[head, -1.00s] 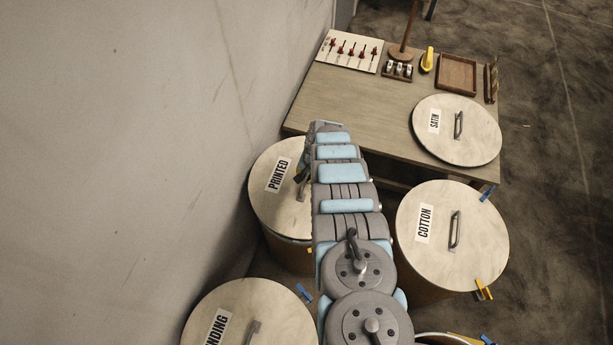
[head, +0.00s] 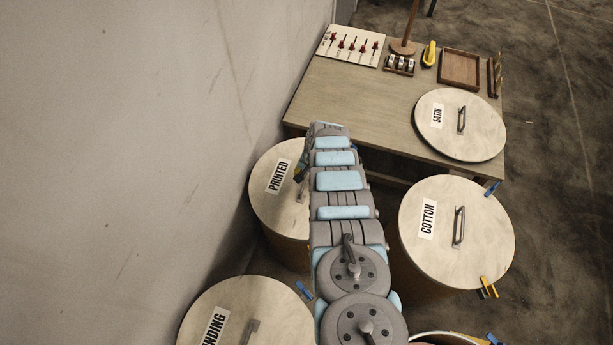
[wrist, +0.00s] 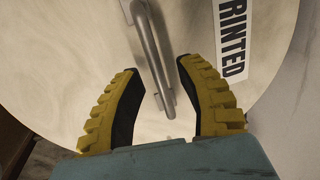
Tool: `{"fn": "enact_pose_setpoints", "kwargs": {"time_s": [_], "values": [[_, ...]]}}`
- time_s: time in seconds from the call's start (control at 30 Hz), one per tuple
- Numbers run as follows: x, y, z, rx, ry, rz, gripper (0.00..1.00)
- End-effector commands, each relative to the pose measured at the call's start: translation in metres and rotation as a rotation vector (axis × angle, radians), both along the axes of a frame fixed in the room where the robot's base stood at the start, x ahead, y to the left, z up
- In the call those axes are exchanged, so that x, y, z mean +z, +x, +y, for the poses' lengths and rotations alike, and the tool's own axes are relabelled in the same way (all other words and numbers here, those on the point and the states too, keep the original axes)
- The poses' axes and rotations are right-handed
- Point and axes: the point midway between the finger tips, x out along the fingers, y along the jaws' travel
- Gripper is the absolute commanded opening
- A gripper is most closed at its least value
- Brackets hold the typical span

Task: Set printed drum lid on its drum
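The printed drum lid (head: 265,205) is a round pale lid with a PRINTED label and a metal bar handle. It lies over the top of its brown drum (head: 285,247), left of my arm, and looks seated, though my arm hides its right side. In the wrist view the lid (wrist: 70,60) fills most of the picture. My gripper (wrist: 159,72) is open, its yellow-backed dark fingers on either side of the handle (wrist: 150,45), with gaps showing between fingers and handle. In the head view my arm mostly hides the gripper.
The COTTON lid (head: 480,225) covers a drum at right. Another lidded drum (head: 270,310) stands at front left, its label partly cut off. The SATIN lid (head: 480,140) lies on the table (head: 350,110), with tools and a tray (head: 460,69) behind. A wall (head: 150,150) runs close along the left.

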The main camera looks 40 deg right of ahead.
Motion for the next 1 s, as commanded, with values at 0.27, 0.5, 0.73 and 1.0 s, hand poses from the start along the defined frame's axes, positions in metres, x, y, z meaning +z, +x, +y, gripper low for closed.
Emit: {"fn": "enact_pose_setpoints", "kwargs": {"time_s": [0.27,0.5,0.73,1.0], "values": [[-0.001,-0.001,0.000,0.000,0.001,0.002,0.37],[0.005,-0.002,-0.001,0.000,0.003,0.005,0.37],[0.015,-0.004,-0.003,-0.001,0.000,0.004,0.37],[0.032,-0.006,-0.003,0.000,0.001,0.002,0.37]]}}
